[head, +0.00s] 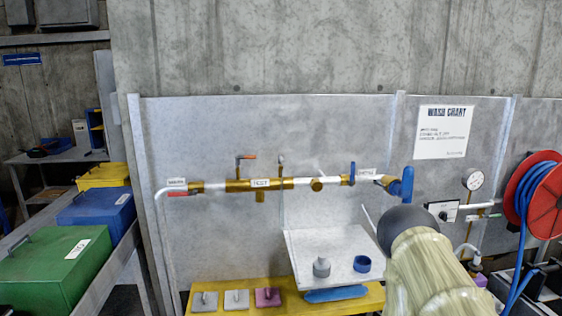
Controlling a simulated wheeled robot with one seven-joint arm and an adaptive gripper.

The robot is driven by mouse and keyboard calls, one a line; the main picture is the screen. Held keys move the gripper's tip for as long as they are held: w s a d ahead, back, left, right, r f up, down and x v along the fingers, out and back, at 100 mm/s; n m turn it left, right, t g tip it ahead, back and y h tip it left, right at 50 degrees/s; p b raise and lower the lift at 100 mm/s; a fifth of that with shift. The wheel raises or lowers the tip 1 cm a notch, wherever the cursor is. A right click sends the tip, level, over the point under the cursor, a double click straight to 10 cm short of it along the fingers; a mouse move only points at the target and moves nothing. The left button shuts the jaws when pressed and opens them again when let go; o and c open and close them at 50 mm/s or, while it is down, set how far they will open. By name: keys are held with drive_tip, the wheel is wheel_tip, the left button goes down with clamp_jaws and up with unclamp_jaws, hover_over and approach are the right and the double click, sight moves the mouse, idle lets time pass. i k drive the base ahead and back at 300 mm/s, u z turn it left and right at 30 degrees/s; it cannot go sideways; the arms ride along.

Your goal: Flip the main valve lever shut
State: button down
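A horizontal pipe with brass fittings (312,184) runs along the grey wall panel. A red lever (178,194) lies along its left end, under a small white label. An orange-tipped lever (246,157) stands above the brass block. A blue handle (352,172) stands upright right of the middle, by another label. A larger blue handle (407,183) stands upright at the right end. The labels are too small to read surely, so I cannot tell which lever is the main valve's. My pale arm and its dark joint rise at the lower right, below the right-end handle. My gripper does not show.
A tilted white tray (300,262) holds a grey fitting (321,267) and a blue cap (362,264). A yellow shelf (250,288) is below. A red hose reel (543,200) and gauge (473,180) are right. Green (55,266) and blue (97,211) bins stand left.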

sight(194, 192)
drive_tip(key=k, duration=1.3)
drive_tip(key=u, duration=0.95)
drive_tip(key=i, duration=1.75)
drive_tip(key=z, duration=0.7)
